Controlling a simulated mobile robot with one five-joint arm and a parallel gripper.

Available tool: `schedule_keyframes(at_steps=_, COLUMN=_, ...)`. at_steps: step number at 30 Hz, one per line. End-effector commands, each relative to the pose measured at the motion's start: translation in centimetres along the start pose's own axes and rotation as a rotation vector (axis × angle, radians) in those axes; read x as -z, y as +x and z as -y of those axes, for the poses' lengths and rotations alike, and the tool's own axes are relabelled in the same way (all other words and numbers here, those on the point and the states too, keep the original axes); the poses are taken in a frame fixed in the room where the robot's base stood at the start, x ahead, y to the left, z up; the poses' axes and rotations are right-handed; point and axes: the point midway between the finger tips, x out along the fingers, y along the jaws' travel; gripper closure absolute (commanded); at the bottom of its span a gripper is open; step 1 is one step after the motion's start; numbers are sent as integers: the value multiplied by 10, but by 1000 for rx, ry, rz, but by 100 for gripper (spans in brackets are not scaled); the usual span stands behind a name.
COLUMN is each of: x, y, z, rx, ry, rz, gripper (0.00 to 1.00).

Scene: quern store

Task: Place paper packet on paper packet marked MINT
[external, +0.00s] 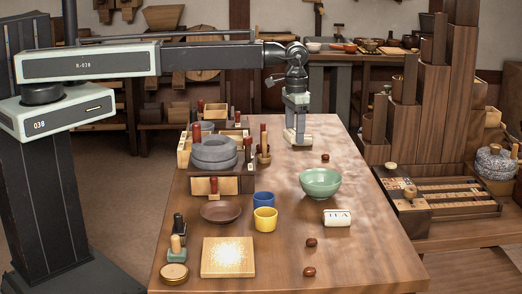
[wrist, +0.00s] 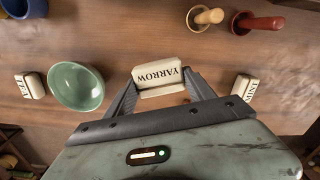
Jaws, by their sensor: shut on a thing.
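My gripper (external: 297,134) is over the far part of the wooden table and shut on a cream paper packet. In the wrist view this packet (wrist: 157,75) reads YARROW and sits between the two fingers. The cream packet marked MINT (wrist: 243,88) lies tilted to the right of my gripper in the wrist view, apart from the held packet. I cannot make it out in the external view. Another cream packet marked TEA (external: 337,218) lies near the table's right edge; it also shows at the left of the wrist view (wrist: 30,86).
A green bowl (external: 320,183) stands beside the TEA packet. Blue (external: 264,200) and yellow (external: 265,220) cups, a brown dish (external: 221,212) and a quern stone stack (external: 213,153) fill the left side. The table's right side is mostly clear.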

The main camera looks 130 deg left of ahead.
Motion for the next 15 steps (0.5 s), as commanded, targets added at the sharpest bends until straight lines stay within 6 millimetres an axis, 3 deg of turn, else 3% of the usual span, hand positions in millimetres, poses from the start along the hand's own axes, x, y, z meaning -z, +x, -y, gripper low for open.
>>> schedule_keyframes(at_steps=8, x=20, y=-1, z=-1, rx=0, ry=-757, rz=0, gripper=76)
schedule_keyframes(at_steps=15, x=55, y=-9, z=35, rx=0, ry=-1428, rz=0, gripper=76)
